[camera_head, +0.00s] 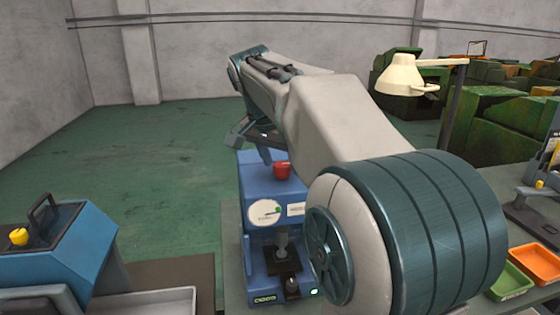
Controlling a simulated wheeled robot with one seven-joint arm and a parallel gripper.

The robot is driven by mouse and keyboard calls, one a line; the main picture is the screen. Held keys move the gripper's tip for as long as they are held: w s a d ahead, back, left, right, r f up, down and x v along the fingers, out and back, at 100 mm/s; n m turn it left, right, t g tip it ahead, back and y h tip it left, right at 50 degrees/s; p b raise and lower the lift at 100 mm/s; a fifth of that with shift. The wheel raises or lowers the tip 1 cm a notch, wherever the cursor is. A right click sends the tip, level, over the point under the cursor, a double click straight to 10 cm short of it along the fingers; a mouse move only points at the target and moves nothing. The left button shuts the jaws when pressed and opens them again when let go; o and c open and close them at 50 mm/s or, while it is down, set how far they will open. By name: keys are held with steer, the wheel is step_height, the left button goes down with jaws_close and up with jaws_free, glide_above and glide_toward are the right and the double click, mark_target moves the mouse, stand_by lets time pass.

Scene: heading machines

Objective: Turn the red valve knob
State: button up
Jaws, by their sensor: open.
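The red valve knob (282,171) sits on the top right of a blue machine (255,182), which stands on the bench in the middle of the head view. The knob's lower part shows clearly and its top is close under my arm's outline. My gripper (264,156) is small and partly hidden behind my arm, just above the machine's top and a little left of the knob. It is open and nothing shows between its fingers. I cannot tell whether it touches the machine, and a gap to the knob seems to show.
A blue machine with a yellow knob (19,237) and a white tray (160,303) stand at left. A cream lamp (402,75) stands behind at right. Orange (534,262) and green (512,283) trays lie at lower right. Green machines fill the back right; open floor lies at back left.

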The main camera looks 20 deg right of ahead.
steer(key=shift+f, duration=0.1)
steer(key=c, duration=1)
steer(key=n+t+y, duration=0.1)
steer(key=n, duration=0.3)
steer(key=shift+s+d, duration=0.1)
steer(key=n, duration=0.2)
steer(key=n+y, duration=0.1)
steer(key=n, duration=0.1)
steer(key=shift+d+t+y, duration=0.1)
steer(key=shift+t+y, duration=0.2)
steer(key=shift+t, duration=0.1)
steer(key=n+y+p, duration=0.1)
steer(key=n+y, duration=0.1)
steer(key=n, duration=0.3)
steer(key=shift+d, duration=0.15)
steer(key=n, duration=0.2)
steer(key=n+y, duration=0.1)
steer(key=n, duration=0.1)
steer(key=shift+d+n+y+p, duration=0.1)
steer(key=shift+n+y+p, duration=0.2)
steer(key=shift+n+p, duration=0.1)
steer(key=shift+g, duration=0.3)
